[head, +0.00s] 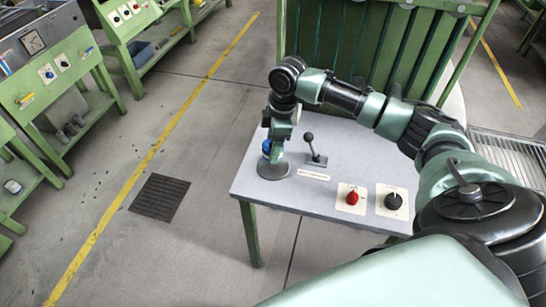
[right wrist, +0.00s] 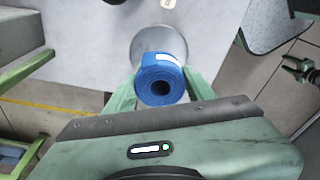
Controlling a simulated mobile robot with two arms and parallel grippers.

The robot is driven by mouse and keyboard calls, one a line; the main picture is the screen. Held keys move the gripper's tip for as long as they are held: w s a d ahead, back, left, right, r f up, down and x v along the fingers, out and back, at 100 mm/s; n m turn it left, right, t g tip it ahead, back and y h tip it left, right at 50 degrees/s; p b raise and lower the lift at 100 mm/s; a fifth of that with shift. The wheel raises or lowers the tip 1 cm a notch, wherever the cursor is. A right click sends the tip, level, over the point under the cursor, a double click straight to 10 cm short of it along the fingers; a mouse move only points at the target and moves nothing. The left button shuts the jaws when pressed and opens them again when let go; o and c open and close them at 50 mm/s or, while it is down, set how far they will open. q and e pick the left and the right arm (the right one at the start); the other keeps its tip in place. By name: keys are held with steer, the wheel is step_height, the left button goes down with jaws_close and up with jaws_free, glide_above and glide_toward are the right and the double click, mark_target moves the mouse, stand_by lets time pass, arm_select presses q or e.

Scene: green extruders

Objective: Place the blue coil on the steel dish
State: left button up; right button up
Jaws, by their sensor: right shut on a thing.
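The blue coil (head: 266,147) is a rolled blue strip, its open end facing the camera in the right wrist view (right wrist: 158,82). My right gripper (head: 268,150) is shut on it, with green fingers on both sides in the right wrist view (right wrist: 162,88). The steel dish (head: 273,169) is a round grey plate at the table's left end. The coil shows just above it in the head view and overlaps its near part in the right wrist view (right wrist: 150,38). I cannot tell whether they touch. A dark claw, probably my left gripper (right wrist: 298,70), shows at the right edge.
The dish stands on a grey table (head: 330,150). Next to it are a black-knobbed lever (head: 314,152) and a label strip. A red knob (head: 352,198) and a black knob (head: 393,201) sit at the front right.

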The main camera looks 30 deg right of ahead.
mark_target(271, 167)
steer(key=shift+f, duration=2.75)
steer(key=o, duration=1.4)
steer(key=shift+o, duration=0.2)
steer(key=r, duration=0.4)
steer(key=d+r, duration=0.1)
steer(key=r, duration=0.7)
steer(key=shift+s+d, duration=0.25)
steer(key=shift+s, duration=0.15)
